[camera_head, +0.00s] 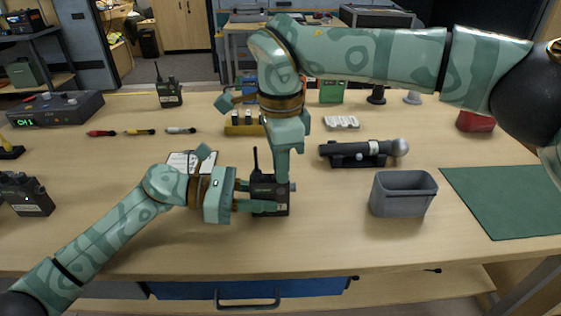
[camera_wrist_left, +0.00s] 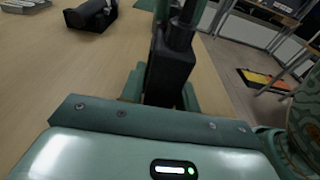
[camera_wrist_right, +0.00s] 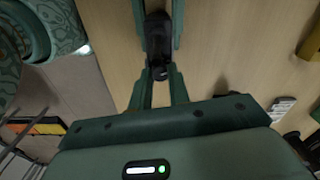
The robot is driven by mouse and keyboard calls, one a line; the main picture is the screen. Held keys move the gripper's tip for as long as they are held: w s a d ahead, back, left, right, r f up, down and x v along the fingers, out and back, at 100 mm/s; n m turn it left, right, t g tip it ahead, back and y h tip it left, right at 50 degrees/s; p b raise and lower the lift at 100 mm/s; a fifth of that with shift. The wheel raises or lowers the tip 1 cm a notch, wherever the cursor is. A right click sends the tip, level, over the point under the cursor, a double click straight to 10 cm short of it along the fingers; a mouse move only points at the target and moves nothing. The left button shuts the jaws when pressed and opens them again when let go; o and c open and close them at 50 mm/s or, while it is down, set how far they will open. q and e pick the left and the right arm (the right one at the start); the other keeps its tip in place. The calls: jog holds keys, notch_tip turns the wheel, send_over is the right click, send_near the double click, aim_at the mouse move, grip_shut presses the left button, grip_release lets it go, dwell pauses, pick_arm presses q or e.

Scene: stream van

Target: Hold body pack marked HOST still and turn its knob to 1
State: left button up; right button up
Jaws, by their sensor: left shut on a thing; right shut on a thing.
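A black body pack (camera_head: 267,190) with a short antenna stands upright near the front middle of the table; its marking is too small to read. My left gripper (camera_head: 270,198) comes in from the left, shut around the pack's body. In the left wrist view, the pack (camera_wrist_left: 168,75) sits between its fingers. My right gripper (camera_head: 284,178) reaches down from above and is shut at the pack's top, where the knob is; its fingers hide the knob in the head view. In the right wrist view, a small dark knob (camera_wrist_right: 159,72) shows between the fingertips. Its setting cannot be read.
A grey open bin (camera_head: 402,194) stands to the right, with a microphone (camera_head: 365,151) in a black cradle behind it. Other radio packs stand at the back left (camera_head: 169,93) and far left (camera_head: 25,194). A green mat (camera_head: 510,195) lies at right.

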jog(key=n, duration=0.2)
jog(key=shift+n, duration=0.4)
jog(key=n, duration=0.2)
jog(key=shift+n, duration=0.4)
jog(key=o, duration=0.6)
jog(key=shift+r, duration=3.05)
